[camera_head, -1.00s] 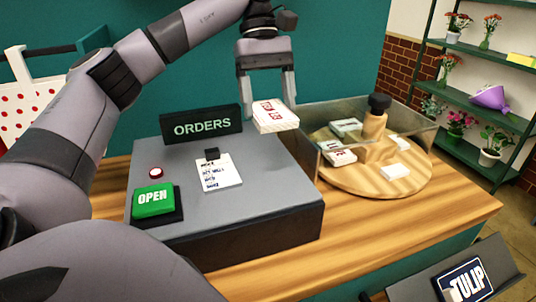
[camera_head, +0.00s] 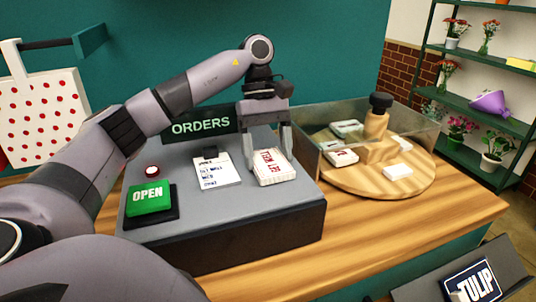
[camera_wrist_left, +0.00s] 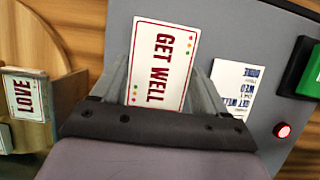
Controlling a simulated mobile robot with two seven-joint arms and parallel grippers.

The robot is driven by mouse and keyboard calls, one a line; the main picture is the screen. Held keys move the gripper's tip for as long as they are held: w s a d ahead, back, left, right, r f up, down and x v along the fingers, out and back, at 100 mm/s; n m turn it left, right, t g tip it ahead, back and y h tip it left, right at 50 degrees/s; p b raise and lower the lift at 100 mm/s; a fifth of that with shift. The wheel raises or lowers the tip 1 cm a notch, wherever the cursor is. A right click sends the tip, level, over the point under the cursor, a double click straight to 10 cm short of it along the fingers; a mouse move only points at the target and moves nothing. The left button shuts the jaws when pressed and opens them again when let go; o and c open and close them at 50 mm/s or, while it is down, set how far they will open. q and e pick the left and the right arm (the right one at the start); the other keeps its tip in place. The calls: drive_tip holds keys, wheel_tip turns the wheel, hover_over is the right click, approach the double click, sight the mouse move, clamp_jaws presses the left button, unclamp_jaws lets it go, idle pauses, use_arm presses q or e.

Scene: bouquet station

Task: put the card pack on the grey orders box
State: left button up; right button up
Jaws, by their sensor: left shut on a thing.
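The card pack (camera_head: 273,170) is white with red lettering, and its face reads GET WELL in the wrist view (camera_wrist_left: 160,62). My left gripper (camera_head: 270,157) is shut on it, one finger at each side. The pack is over the right part of the grey orders box (camera_head: 240,213), low at its top face. I cannot tell whether it touches the top. The box also shows behind the pack in the wrist view (camera_wrist_left: 235,28). My right gripper is not in view.
On the box are the ORDERS sign (camera_head: 201,124), a written note (camera_head: 216,172), a red button (camera_head: 152,170) and a green OPEN sign (camera_head: 148,198). To the right, a round wooden stand (camera_head: 365,182) holds other packs behind a clear guard (camera_head: 345,112).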

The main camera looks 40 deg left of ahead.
use_arm(q)
drive_tip(key=shift+f, duration=0.15)
drive_tip(key=shift+f, duration=0.15)
drive_tip(key=o, duration=1.2)
drive_tip(key=shift+c, duration=0.2)
drive_tip(key=p+v, duration=0.3)
drive_tip(key=v, duration=0.6)
drive_tip(key=shift+r, duration=0.25)
drive_tip(key=shift+v, duration=1.35)
